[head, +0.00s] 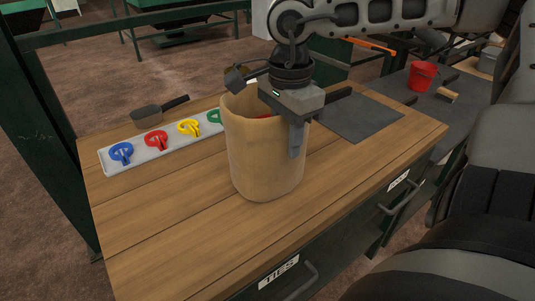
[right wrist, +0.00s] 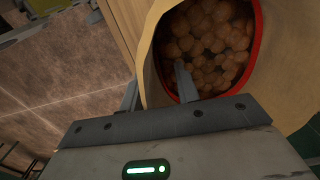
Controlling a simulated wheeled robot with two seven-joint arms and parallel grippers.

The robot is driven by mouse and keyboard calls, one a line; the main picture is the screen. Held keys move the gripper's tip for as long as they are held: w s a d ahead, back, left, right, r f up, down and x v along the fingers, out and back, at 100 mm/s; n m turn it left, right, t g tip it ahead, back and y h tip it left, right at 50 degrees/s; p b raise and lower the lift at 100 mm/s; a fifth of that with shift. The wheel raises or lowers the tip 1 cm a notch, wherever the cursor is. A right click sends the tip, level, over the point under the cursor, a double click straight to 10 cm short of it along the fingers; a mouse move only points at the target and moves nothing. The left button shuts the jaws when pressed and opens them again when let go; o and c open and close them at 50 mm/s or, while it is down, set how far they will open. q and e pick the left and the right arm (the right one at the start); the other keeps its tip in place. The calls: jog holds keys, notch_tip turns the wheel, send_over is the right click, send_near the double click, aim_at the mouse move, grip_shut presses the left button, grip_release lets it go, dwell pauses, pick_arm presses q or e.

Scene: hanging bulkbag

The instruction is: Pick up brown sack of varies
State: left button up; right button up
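The brown sack (head: 262,160) stands upright and open on the wooden table in the head view. In the right wrist view the sack (right wrist: 286,105) shows a red ring inside its mouth and many brown round lumps (right wrist: 215,40). My right gripper (head: 292,140) is at the sack's right rim, pointing down. In the right wrist view the right gripper (right wrist: 158,84) has its fingers apart, one over the mouth and one outside the wall, with the rim between them. Whether either finger touches the wall is unclear. My left gripper is not in view.
A white tray (head: 106,160) with blue, red, yellow and green rings lies left of the sack, with a scoop (head: 160,110) behind it. A dark mat (head: 362,118) lies to the right. A red bucket (head: 421,76) stands farther right. The table front (head: 180,240) is clear.

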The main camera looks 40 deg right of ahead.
grip_shut()
jog(key=shift+s, duration=0.1)
dwell(1.2)
